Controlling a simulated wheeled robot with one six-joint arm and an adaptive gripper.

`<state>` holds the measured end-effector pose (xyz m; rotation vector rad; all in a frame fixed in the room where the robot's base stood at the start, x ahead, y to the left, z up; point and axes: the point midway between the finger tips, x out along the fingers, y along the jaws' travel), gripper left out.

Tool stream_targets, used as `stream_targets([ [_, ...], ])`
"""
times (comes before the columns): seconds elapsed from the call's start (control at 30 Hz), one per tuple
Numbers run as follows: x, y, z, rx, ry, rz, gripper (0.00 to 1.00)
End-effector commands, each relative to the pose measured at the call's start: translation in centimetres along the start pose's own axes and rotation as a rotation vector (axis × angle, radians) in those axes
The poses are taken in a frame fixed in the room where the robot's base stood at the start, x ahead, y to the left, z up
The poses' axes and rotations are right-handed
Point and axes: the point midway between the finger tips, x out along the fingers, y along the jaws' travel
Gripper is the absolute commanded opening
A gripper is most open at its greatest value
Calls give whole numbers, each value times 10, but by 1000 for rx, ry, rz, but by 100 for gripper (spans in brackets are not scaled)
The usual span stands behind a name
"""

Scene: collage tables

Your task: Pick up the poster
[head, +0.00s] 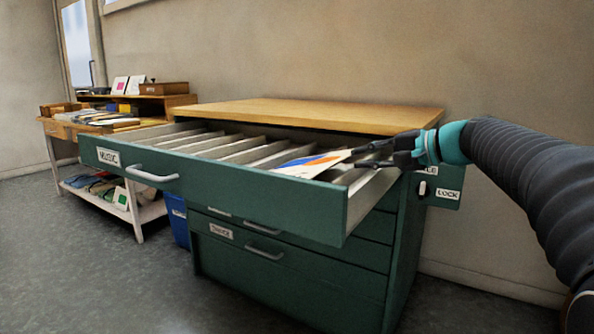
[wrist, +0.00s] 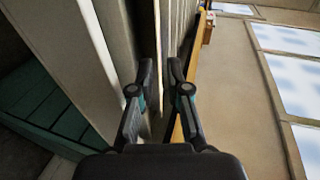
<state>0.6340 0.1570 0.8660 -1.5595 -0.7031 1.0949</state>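The poster (head: 315,162) is a white sheet with blue and orange shapes. It leans in the right part of the open top drawer (head: 270,205), among pale dividers, its upper right end close to my gripper. My gripper (head: 354,158) comes in from the right, at the poster's right end. In the wrist view my gripper (wrist: 161,66) is open, with a gap between its two fingertips. A thin pale edge runs through that gap. I cannot tell whether it is the poster seen edge-on or a divider. The poster's lower part is hidden in the drawer.
The green cabinet has a wooden top (head: 320,113) and closed lower drawers (head: 285,270). A LOCK label (head: 447,194) is on its right side. A side table (head: 105,125) with papers stands at the left, and a blue bin (head: 178,222) sits beside the cabinet. Floor at the front left is clear.

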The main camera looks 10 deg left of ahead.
Motion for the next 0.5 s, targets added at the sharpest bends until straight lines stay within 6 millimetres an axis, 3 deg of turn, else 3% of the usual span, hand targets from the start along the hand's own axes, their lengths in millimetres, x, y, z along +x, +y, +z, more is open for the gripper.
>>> stream_targets([
  [0.23,13,2,-1,0,-2,1,16],
  [0.5,49,4,-5,-1,-3,1,16],
])
